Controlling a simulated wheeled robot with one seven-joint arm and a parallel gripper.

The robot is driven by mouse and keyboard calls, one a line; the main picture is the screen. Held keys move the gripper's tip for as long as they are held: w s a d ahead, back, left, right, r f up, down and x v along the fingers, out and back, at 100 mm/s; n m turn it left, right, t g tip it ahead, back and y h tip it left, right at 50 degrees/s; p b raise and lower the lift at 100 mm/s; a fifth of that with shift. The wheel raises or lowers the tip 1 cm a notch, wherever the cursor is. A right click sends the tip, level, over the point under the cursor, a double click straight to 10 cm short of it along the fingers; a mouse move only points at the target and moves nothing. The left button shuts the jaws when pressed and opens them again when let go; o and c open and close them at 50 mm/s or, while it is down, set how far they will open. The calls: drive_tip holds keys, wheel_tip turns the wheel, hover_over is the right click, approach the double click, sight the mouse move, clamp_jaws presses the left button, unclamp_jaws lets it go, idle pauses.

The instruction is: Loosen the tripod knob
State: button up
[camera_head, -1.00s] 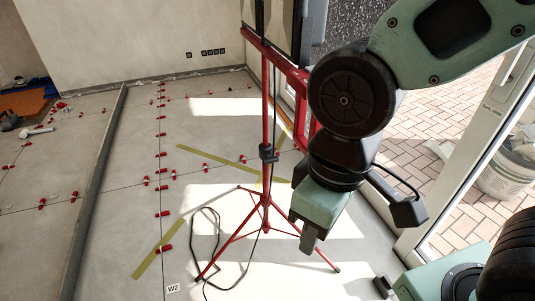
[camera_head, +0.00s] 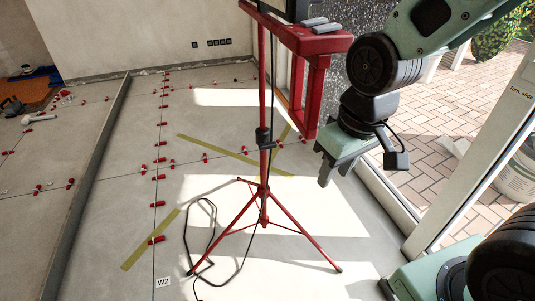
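A red tripod (camera_head: 264,90) stands upright on the tiled floor with its legs spread. A black collar (camera_head: 264,138) sits around its pole at mid-height. The tripod knob appears to be part of this dark collar, but it is too small to make out clearly. My gripper (camera_head: 325,176) points downward to the right of the pole, apart from it and slightly lower than the collar in the picture. I see its fingers side-on, so I cannot tell whether they are open or shut. Nothing visible hangs from them.
A red frame (camera_head: 316,95) hangs from the tripod's top, close to my arm. A black cable (camera_head: 190,235) loops on the floor by the legs. Red levelling clips (camera_head: 157,204) dot the tile joints. A glass door frame (camera_head: 470,175) stands at right. A long bar (camera_head: 88,165) lies at left.

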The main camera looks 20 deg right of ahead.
drive_tip(key=w+d+f+m+b, duration=0.5)
drive_tip(key=d+f+m, duration=0.1)
drive_tip(key=d+f, duration=0.3)
drive_tip(key=n+t+y, duration=0.5)
drive_tip(key=n+y, duration=1.1)
drive_tip(key=n, duration=1.8)
approach(276, 146)
drive_tip(key=shift+n, duration=0.3)
drive_tip(key=b+x, duration=0.2)
drive_tip(key=x, duration=1)
drive_tip(key=shift+w+a, duration=0.15)
drive_tip(key=shift+a, duration=0.2)
clamp_jaws()
